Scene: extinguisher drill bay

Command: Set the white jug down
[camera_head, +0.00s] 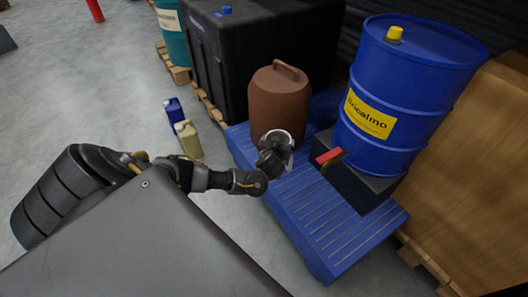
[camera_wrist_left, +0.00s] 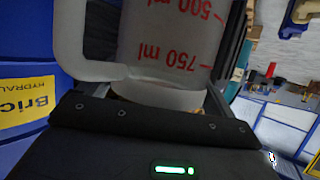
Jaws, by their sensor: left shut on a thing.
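The white jug (camera_wrist_left: 170,45) fills the upper middle of the left wrist view. It is translucent, with red "500 ml" and "750 ml" marks that read upside down and a handle at its left. My left gripper (camera_wrist_left: 172,70) is shut on it, with dark fingers on both sides. In the head view my left gripper (camera_head: 275,155) is above the slatted blue pallet (camera_head: 318,215), near the brown container. Only a pale curved part there looks like the jug (camera_head: 287,137); the rest is hidden by the gripper. I cannot tell whether the jug touches anything. My right gripper is not in view.
A brown handled container (camera_head: 280,100) stands on the pallet behind my gripper. A blue drum (camera_head: 405,90) stands at the right, beside a small red object (camera_head: 328,157). A black tank (camera_head: 262,50) is behind. Two small canisters (camera_head: 187,138) stand on the floor. The pallet's front slats are clear.

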